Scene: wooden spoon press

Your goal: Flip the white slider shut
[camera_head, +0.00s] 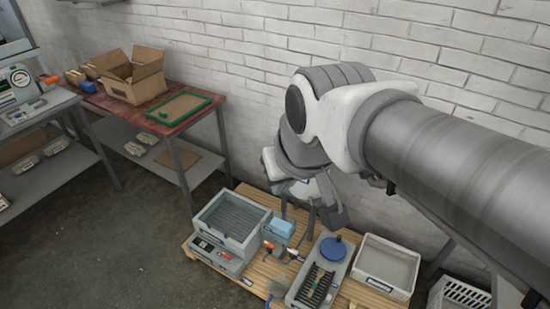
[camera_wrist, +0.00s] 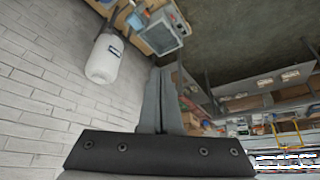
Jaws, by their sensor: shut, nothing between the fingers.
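My gripper (camera_head: 330,220) hangs above the back of a low wooden table (camera_head: 262,277), in front of the white brick wall. In the wrist view its two fingers (camera_wrist: 160,75) lie together, shut, with nothing between them. On the table stand a grey unit with a ribbed open tray (camera_head: 240,253) at the left and a grey press (camera_head: 304,291) with a dark slatted bed and a blue round knob (camera_head: 333,249). I cannot make out a white slider for certain; the parts are too small. The grey tray unit also shows in the wrist view (camera_wrist: 168,45).
A pale grey bin (camera_head: 385,267) stands at the table's right. A red-topped bench (camera_head: 172,127) with an open cardboard box (camera_head: 135,77) is at back left. The floor at left is clear.

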